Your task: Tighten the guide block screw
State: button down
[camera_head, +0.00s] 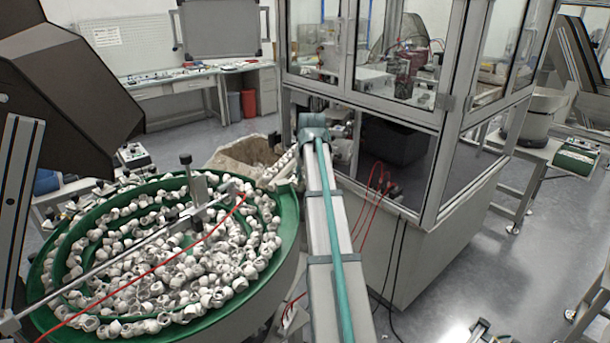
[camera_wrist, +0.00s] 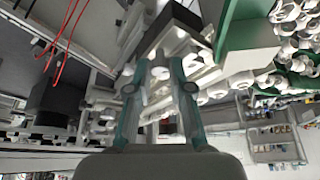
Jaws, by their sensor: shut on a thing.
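My gripper (camera_wrist: 158,80) shows in the wrist view as two teal fingers with a gap between them. They are closed on a small pale, rounded part, which I take to be the guide block screw (camera_wrist: 159,73). It sits between the fingertips, against a cluttered metal and white-cap background. The guide block itself cannot be clearly told apart there. In the head view my arm reaches away from me up the middle to the end of the cap track; the fingertips and the screw are hidden there.
A green feeder bowl (camera_head: 38,283) full of white caps stands at the left, with a rod and red tube across it. A row of caps (camera_head: 281,163) runs from it towards the glazed metal cabinet (camera_head: 430,215). Red and black cables hang by the cabinet. Floor at the right is mostly clear.

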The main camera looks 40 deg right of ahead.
jog(key=shift+s, duration=0.1)
jog(key=c, duration=1)
grip_release()
jog(key=shift+c, duration=0.2)
